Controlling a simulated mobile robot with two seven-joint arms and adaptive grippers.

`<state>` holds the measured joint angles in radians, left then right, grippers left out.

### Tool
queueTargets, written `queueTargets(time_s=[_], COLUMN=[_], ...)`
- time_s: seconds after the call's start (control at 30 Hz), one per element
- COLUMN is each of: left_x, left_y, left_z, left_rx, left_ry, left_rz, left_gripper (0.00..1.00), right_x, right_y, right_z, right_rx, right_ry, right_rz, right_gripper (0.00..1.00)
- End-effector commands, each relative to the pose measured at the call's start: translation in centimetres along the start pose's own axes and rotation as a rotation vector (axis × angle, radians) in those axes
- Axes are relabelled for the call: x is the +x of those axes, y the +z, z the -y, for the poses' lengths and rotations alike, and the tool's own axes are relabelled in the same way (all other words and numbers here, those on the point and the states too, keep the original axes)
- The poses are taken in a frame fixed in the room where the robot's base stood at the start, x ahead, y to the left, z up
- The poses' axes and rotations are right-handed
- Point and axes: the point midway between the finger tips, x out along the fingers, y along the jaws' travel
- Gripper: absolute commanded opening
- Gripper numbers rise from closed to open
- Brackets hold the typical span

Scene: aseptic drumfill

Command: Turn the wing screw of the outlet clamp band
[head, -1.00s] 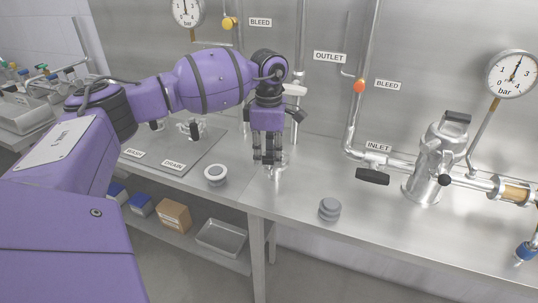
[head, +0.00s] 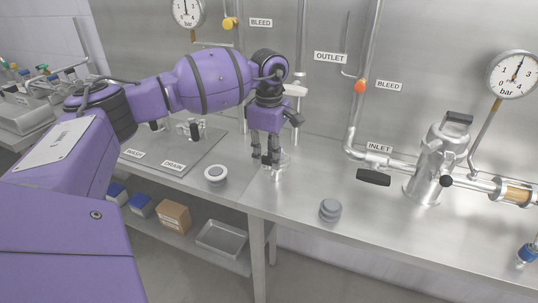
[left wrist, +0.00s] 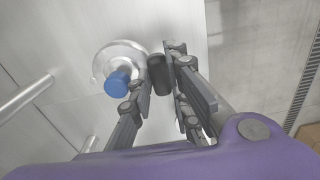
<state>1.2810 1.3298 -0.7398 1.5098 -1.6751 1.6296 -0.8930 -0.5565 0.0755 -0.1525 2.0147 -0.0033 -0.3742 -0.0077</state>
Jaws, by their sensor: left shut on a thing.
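My left gripper (head: 266,161) points down at the small clear and metal outlet fitting (head: 282,166) on the bench, below the OUTLET label. Its fingers are close together at the fitting's left side. In the left wrist view the fingertips (left wrist: 164,72) close beside a round metal fitting with a blue knob (left wrist: 117,83). The clamp band itself is too small to make out. My right gripper is not in view.
A white-topped round part (head: 215,174) stands left of the gripper. Stacked grey discs (head: 330,209) stand to the right. A steel housing (head: 430,165) with a black-handled valve (head: 373,177) is farther right. Pipes run up the back wall. The bench front between is clear.

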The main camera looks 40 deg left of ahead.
Motion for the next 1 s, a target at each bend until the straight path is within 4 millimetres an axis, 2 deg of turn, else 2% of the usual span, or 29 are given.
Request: queueTargets(time_s=[0.03,0.07,0.2,0.73,0.87,1.0], left_x=[0.04,0.04,0.04,-0.03,-0.13,-0.20], left_y=[0.03,0.03,0.02,0.02,0.04,0.05], left_z=[0.03,0.03,0.02,-0.01,-0.03,-0.04], left_rx=[0.001,0.001,0.000,-0.023,-0.109,-0.274], left_ry=[-0.001,-0.001,-0.001,0.000,0.001,0.002], left_rz=[0.000,0.000,0.000,0.000,0.001,0.001], left_gripper=[0.00,0.19,0.36,0.36,0.36,0.36], right_x=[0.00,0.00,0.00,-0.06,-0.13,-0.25], right_y=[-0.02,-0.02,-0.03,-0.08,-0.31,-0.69], right_z=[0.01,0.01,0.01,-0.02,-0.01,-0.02], right_rx=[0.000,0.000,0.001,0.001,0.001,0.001], right_ry=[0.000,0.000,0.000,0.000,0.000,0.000], right_rz=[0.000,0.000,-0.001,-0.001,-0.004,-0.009], right_gripper=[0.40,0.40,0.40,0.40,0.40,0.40])
